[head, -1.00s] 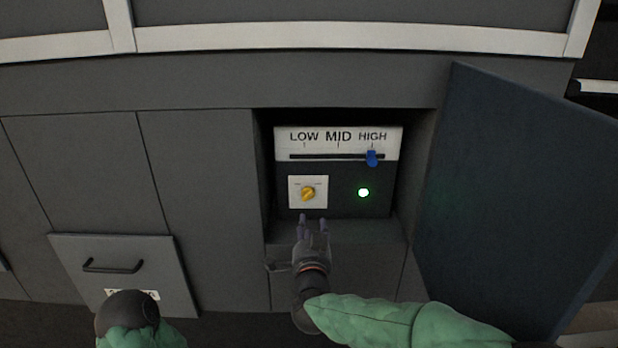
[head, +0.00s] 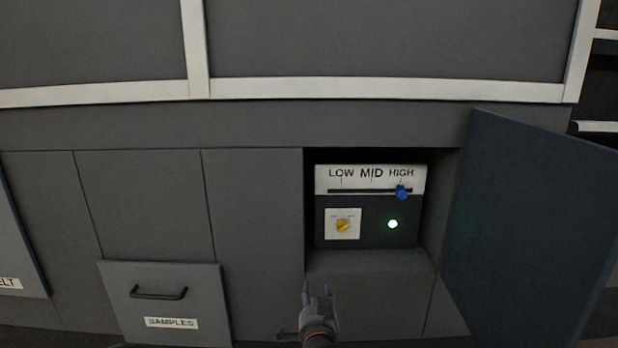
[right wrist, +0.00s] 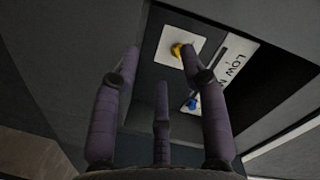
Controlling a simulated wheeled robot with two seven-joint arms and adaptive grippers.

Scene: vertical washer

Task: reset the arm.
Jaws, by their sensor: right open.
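My right gripper (head: 318,290) is open and empty at the bottom of the head view, below and in front of an open control recess. In the right wrist view its spread purple fingers (right wrist: 163,75) hold nothing, and the recess lies beyond them. The recess holds a white LOW/MID/HIGH panel (head: 348,181) with a blue slider (head: 402,192) at HIGH. Below it are a yellow knob (head: 343,226) on a white plate and a lit green light (head: 393,224). The knob also shows in the right wrist view (right wrist: 178,50). My left gripper is not in view.
A dark door (head: 530,220) stands open to the right of the recess. A drawer labelled SAMPLES (head: 190,285) with a black handle is at the lower left. Grey cabinet fronts (head: 255,210) and a white-framed upper panel (head: 390,91) surround them.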

